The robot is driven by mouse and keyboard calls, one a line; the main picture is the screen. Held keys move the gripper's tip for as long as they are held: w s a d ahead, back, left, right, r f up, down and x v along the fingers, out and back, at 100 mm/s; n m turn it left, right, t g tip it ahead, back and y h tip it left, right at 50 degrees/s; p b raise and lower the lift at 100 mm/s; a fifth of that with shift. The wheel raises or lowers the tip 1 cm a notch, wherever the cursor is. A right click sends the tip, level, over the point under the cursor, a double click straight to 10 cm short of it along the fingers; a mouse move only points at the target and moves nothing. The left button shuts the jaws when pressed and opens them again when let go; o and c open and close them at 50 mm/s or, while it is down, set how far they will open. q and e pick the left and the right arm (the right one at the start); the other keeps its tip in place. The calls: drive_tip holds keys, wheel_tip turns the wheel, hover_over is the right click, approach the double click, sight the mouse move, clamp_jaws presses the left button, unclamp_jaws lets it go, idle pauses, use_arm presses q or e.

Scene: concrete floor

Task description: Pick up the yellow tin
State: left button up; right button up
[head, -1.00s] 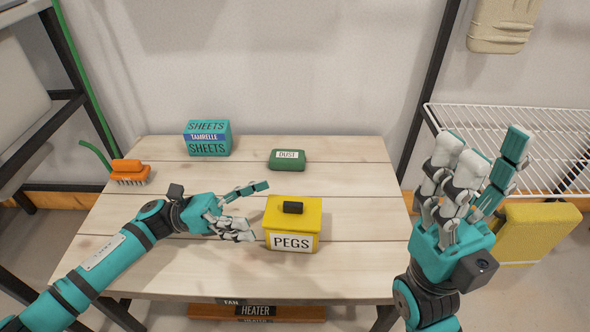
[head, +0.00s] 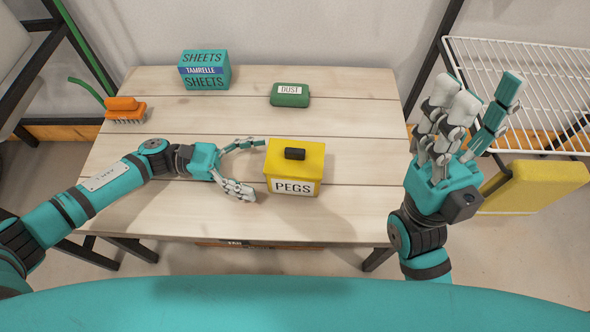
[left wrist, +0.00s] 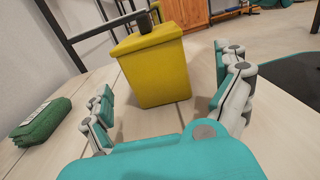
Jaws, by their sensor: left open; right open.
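The yellow tin (head: 295,165) has a black knob on its lid and a white "PEGS" label on its front. It stands upright on the wooden table. My left gripper (head: 251,167) is open and empty just left of the tin, its fingers pointing at it. In the left wrist view the tin (left wrist: 155,72) stands ahead, between the spread fingers (left wrist: 170,100) and beyond them. My right gripper (head: 474,115) is open and empty, raised off the table's right side with its fingers pointing up.
An orange brush (head: 125,109) lies at the left edge. A white wire rack (head: 520,80) and a yellow case (head: 535,185) are at right.

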sight(299, 187)
use_arm(q)
drive_tip(key=shift+d+r+b, duration=0.2)
drive_tip(key=shift+d+b, duration=0.5)
drive_tip(key=shift+d, duration=3.25)
drive_tip(key=c, duration=1.1)
